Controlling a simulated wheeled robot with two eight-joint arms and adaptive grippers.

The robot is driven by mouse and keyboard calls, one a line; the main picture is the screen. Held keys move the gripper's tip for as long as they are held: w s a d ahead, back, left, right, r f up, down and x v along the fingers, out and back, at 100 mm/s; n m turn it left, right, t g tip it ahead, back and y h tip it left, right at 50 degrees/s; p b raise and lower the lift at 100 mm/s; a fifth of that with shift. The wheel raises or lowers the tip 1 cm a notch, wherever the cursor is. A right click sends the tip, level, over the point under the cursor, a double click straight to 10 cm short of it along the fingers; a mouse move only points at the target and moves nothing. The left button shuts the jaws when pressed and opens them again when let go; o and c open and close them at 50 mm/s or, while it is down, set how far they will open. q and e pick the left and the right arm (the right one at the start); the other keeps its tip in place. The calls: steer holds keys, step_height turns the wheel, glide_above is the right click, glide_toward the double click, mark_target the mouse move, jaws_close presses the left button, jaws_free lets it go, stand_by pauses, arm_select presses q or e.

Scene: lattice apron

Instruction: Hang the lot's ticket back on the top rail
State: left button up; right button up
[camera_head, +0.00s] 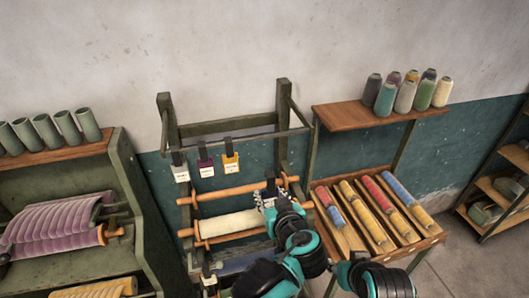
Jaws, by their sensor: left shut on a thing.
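A thin top rail (262,136) runs across the front of a green rack. Three tickets with dark clips hang on its left half: a grey one (180,170), a purple one (205,160) and a yellow one (231,162). My left gripper (269,194) is shut at the rack's right side, below the rail and in front of the upper wooden roller. A dark clip-like piece (270,178) shows at its fingertips, apart from the rail. The rest of the held ticket is hidden or too small to make out. My right gripper is not in view.
Wooden rollers and a cream cloth roll (228,224) cross the rack below. Another pale tag with a dark clip (208,278) shows at lower left. A tray of coloured rolls (398,251) and a shelf of spools (352,115) stand right. The rail's right half is bare.

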mark_target(274, 186)
arm_select(q)
steer(key=r, duration=0.1)
steer(key=r+p, duration=0.2)
steer(key=r, duration=0.1)
steer(key=shift+d, duration=0.25)
steer(key=shift+w+a, duration=0.15)
steer(key=shift+w, duration=0.4)
steer(key=w+a+f+b, duration=0.1)
steer(key=w+a, duration=0.3)
steer(key=w, duration=0.8)
steer(key=shift+b, duration=0.65)
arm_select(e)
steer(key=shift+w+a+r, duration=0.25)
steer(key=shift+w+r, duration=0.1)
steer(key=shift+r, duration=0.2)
arm_select(q)
steer(key=shift+f, duration=0.1)
steer(key=o, duration=1.2)
steer(key=shift+w, duration=0.1)
steer(key=shift+c, duration=0.2)
